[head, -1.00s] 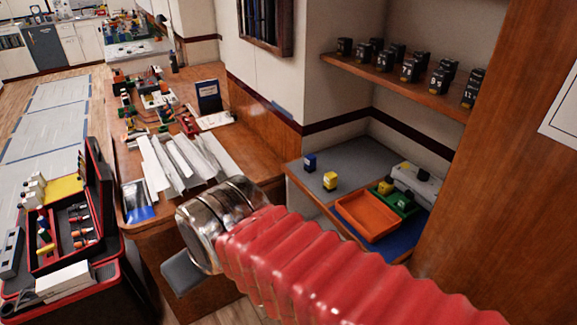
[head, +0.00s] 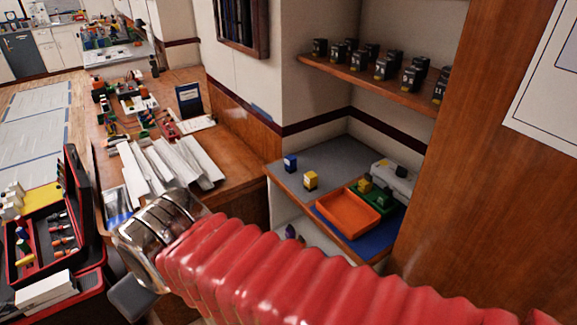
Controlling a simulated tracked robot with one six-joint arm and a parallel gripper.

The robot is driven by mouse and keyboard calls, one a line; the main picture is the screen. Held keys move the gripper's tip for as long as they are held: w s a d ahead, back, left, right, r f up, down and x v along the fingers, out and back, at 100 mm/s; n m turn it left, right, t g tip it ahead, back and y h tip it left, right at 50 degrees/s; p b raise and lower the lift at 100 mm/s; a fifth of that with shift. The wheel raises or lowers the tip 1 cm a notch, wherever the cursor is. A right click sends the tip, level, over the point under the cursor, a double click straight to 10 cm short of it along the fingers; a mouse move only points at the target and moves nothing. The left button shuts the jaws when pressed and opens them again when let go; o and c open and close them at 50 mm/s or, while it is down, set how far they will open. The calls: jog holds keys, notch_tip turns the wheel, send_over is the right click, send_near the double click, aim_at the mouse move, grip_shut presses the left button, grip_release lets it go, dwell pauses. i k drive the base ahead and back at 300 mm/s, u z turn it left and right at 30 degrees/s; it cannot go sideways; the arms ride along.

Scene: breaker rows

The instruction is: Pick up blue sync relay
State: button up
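A small blue block (head: 290,163), which looks like the blue sync relay, stands upright on the grey top of the alcove counter (head: 335,153), near its left edge. A similar yellow block (head: 310,180) stands just to its right and nearer to me, apart from it. My arm's red ribbed sleeve and metal collar cross the lower part of the head view, in front of and below the counter. A grey piece of my arm shows below the collar. No gripper fingers can be made out. Nothing covers the blue block.
Right of the blocks are an empty orange tray (head: 347,211), a green holder (head: 374,194) with small blocks and a pale device (head: 394,178). A shelf (head: 375,82) with several black units hangs above. A wooden panel (head: 487,190) closes the right side. A cluttered bench (head: 226,174) stands left.

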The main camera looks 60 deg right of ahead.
aim_at(290, 160)
jog(key=z, duration=0.1)
jog(key=i, duration=1)
jog(key=u, duration=0.1)
